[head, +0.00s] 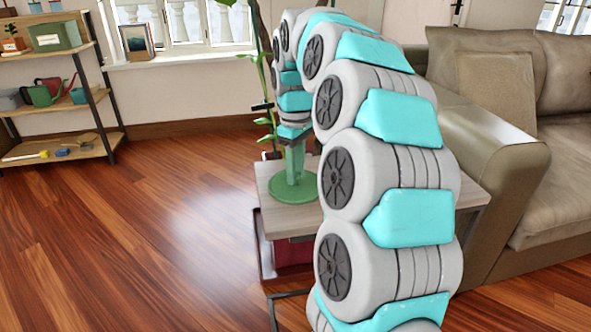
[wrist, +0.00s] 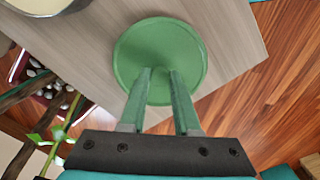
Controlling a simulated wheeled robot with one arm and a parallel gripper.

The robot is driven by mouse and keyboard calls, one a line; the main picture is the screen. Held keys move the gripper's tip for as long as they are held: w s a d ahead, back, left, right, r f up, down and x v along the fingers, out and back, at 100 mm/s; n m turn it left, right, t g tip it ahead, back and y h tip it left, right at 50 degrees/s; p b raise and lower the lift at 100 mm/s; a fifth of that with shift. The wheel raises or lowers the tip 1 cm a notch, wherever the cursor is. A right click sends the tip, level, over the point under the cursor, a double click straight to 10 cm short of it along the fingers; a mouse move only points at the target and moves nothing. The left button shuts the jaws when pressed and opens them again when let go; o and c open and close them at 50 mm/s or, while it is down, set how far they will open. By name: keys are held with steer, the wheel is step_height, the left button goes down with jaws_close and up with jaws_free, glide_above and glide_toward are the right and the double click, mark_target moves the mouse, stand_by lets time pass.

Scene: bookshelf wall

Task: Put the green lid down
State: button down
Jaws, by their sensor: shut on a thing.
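The green lid (head: 279,193) is a flat round disc at the left end of a small wooden side table (head: 263,176). My gripper (head: 295,178) points down from above and is shut on the lid near its middle. In the wrist view the lid (wrist: 160,38) lies face-on beyond my fingertips (wrist: 161,72), over the pale tabletop (wrist: 232,28) near its corner. The fingers hide part of the lid's near side. I cannot tell whether the lid touches the tabletop or hangs just above it.
A pale round vessel (wrist: 45,3) stands at the upper left in the wrist view. A leafy plant (wrist: 58,132) is close by. A brown sofa (head: 500,120) stands right of the table. A shelf (head: 60,155) with watering cans is far left. The wooden floor between is clear.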

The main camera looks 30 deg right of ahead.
steer(key=shift+f, duration=0.15)
steer(key=c, duration=0.6)
jaws_free()
steer(key=shift+c, duration=0.2)
step_height(320, 180, up, 12)
steer(key=p, duration=0.2)
steer(key=shift+r+p, duration=0.2)
steer(key=shift+p, duration=0.15)
